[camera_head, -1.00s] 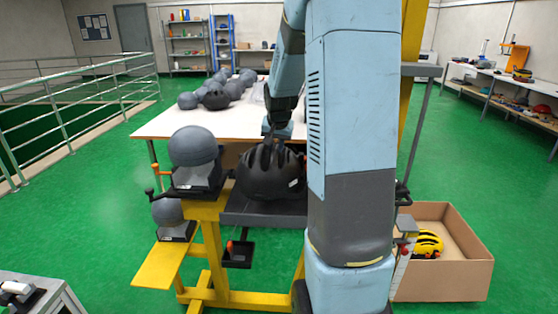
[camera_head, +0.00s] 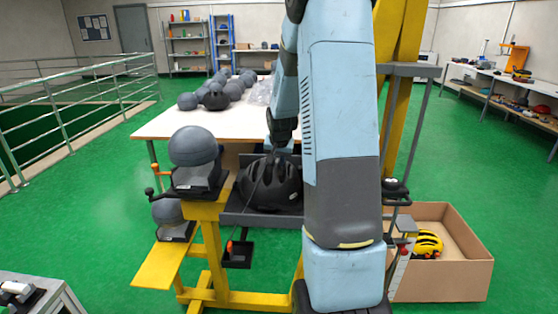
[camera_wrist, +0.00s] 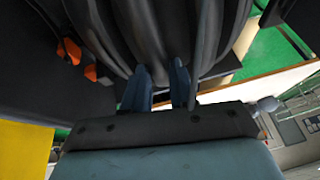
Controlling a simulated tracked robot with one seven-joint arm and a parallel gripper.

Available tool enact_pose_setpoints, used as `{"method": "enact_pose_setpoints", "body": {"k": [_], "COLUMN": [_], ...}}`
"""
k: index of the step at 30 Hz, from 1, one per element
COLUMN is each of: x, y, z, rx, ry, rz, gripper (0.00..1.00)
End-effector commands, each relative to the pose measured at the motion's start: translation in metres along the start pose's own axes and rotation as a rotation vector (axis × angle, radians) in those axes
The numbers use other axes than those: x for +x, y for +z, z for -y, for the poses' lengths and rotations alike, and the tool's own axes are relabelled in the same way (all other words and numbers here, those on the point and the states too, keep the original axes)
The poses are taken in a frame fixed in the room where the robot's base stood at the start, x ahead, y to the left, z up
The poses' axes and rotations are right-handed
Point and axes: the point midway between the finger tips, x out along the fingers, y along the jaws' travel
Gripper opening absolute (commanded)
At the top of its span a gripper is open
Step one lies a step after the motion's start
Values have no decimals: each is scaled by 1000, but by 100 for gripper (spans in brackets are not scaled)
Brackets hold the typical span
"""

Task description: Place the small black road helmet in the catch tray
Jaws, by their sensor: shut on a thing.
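The black road helmet (camera_head: 270,184) is at the dark grey catch tray (camera_head: 262,220) on the yellow tower, within the tray's outline in the head view. I cannot tell whether its underside touches the tray floor. My gripper (camera_head: 278,152) reaches down behind the helmet, its fingertips mostly hidden there. In the wrist view, my gripper's two fingers (camera_wrist: 166,88) are shut on the edge of the helmet's ribbed black shell (camera_wrist: 150,35).
Grey headforms (camera_head: 193,147) stand on the tower's left side. A cardboard box (camera_head: 455,283) with a yellow helmet (camera_head: 428,243) is at the right. Behind is a white table (camera_head: 165,122) holding several grey balls and another dark helmet (camera_head: 215,97).

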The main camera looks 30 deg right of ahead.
Motion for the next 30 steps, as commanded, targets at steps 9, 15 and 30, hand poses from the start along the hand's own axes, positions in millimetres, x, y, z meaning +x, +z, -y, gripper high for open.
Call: {"method": "enact_pose_setpoints", "body": {"k": [9, 15, 30], "x": [0, 0, -42], "y": [0, 0, -2], "z": [0, -1, -1], "rx": [0, 1, 2], "ry": [0, 0, 0], "rz": [0, 0, -4], "gripper": [44, 51, 51]}}
